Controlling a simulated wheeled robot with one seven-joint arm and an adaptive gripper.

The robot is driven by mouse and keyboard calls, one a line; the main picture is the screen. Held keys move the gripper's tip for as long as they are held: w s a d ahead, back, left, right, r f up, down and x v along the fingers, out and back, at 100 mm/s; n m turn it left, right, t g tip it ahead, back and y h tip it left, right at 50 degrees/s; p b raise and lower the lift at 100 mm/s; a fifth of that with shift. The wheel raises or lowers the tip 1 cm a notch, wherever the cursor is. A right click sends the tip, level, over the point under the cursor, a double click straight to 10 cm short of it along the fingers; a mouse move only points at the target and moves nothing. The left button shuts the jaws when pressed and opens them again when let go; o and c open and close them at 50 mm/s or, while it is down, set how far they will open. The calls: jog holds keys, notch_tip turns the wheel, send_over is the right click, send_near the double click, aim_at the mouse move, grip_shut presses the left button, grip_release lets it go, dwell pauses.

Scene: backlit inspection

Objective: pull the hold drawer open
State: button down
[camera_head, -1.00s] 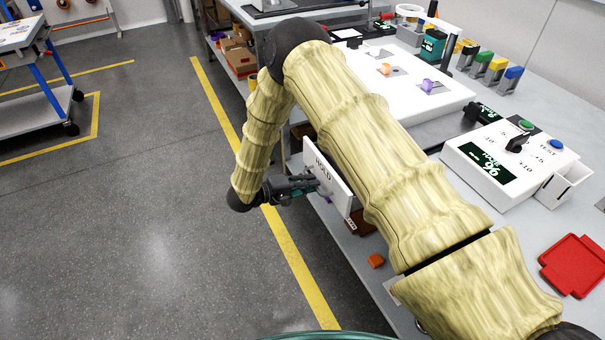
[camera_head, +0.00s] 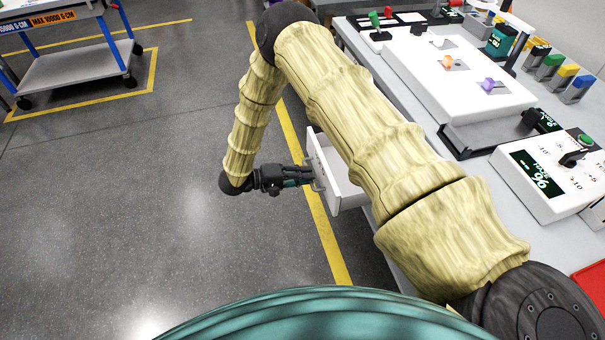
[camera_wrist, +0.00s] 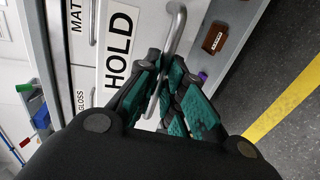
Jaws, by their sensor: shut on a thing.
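The hold drawer (camera_head: 348,190) is white and stands out from the bench's left side, with its side wall and part of its inside showing in the head view. In the wrist view its front bears the word HOLD (camera_wrist: 119,45) and a grey bar handle (camera_wrist: 176,32). My gripper (camera_head: 309,177) is at the drawer front, shut on the handle; the wrist view shows the green-padded fingers (camera_wrist: 163,75) closed around the bar. My arm hides part of the drawer and the bench edge.
Drawer fronts marked MATT (camera_wrist: 80,20) and GLOSS (camera_wrist: 82,90) lie beside it. The bench top (camera_head: 480,175) carries a white panel (camera_head: 455,80) and a meter box (camera_head: 545,175). A cart (camera_head: 75,70) stands at the back left. The grey floor left of the drawer is clear.

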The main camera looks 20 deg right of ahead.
jog(key=c, duration=1.5)
grip_release()
jog(key=v, duration=1.2)
jog(key=shift+d, duration=0.1)
